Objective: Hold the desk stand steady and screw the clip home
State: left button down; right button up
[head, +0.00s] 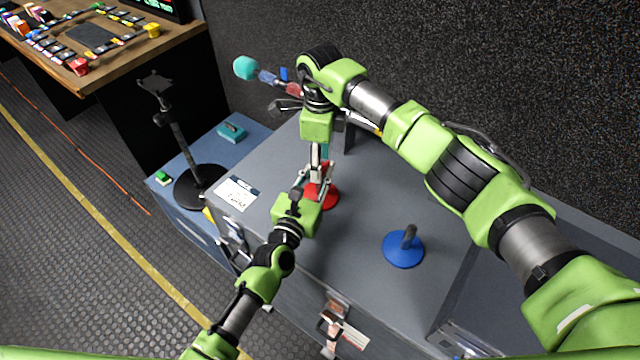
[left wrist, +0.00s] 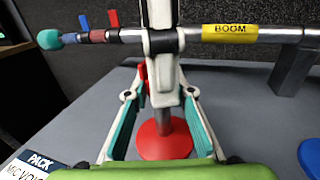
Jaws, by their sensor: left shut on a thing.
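The desk stand with a red round base (head: 325,196) stands upright on the grey case top. It also shows in the left wrist view (left wrist: 165,143), with its grey stem rising between my left fingers. My left gripper (head: 316,184) is shut on the stand, low and from the near side. My right gripper (head: 318,160) points down over the top of the same stand. In the left wrist view its pale fingers (left wrist: 163,88) hang in front of the stem's top. A small red piece (left wrist: 143,74) shows beside them. The clip is hidden, and the right jaw opening is unclear.
A boom pole (left wrist: 230,31) with a teal tip runs behind the stand. A blue-based stand (head: 403,250) is to the right. A black stand (head: 196,188) is on the lower blue case at left. A printed card (head: 237,194) lies near the left edge. The case top's near middle is clear.

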jog(key=shift+r, duration=1.9)
jog(key=shift+c, duration=0.2)
notch_tip(320, 180, up, 4)
jog(key=shift+f, duration=0.25)
jog(key=shift+f, duration=0.15)
jog(key=shift+f, duration=3.9)
